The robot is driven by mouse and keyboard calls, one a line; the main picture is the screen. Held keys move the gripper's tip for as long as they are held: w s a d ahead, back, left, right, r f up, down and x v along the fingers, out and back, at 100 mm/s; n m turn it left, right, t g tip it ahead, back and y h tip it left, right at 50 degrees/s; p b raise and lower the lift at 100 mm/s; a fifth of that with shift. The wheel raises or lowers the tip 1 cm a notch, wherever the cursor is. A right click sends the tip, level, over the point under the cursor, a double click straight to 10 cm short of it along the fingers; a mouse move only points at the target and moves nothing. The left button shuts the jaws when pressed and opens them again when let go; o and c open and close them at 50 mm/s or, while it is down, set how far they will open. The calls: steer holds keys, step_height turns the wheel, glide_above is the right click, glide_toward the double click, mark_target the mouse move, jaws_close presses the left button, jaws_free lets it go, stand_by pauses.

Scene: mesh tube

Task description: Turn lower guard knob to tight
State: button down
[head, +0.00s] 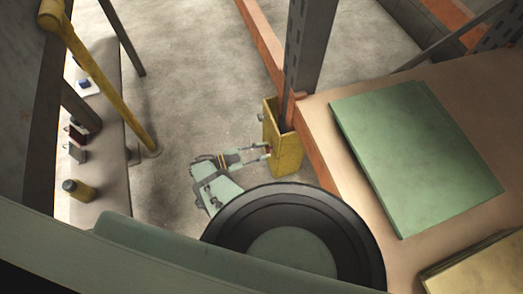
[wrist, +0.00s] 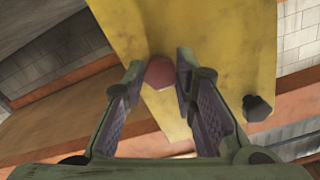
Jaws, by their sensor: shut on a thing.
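The yellow guard (head: 290,155) wraps the foot of a grey upright beside the shelf. In the wrist view, the guard's yellow plate (wrist: 215,40) fills the upper middle. My gripper (head: 267,151) reaches the guard from the left in the head view. In the wrist view, its two fingers stand on either side of the knob, shut on it. The knob's far side and any tight mark are hidden. A dark bolt head (wrist: 257,108) sits to the right on the plate.
A shelf board (head: 385,245) with a green panel (head: 415,155) lies right of the guard. An orange beam (head: 262,45) runs behind the upright (head: 308,50). A ledge with small items and a yellow pipe (head: 100,80) is at left. The floor (head: 190,80) between is clear.

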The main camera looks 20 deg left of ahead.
steer(key=c, duration=1.3)
jaws_free()
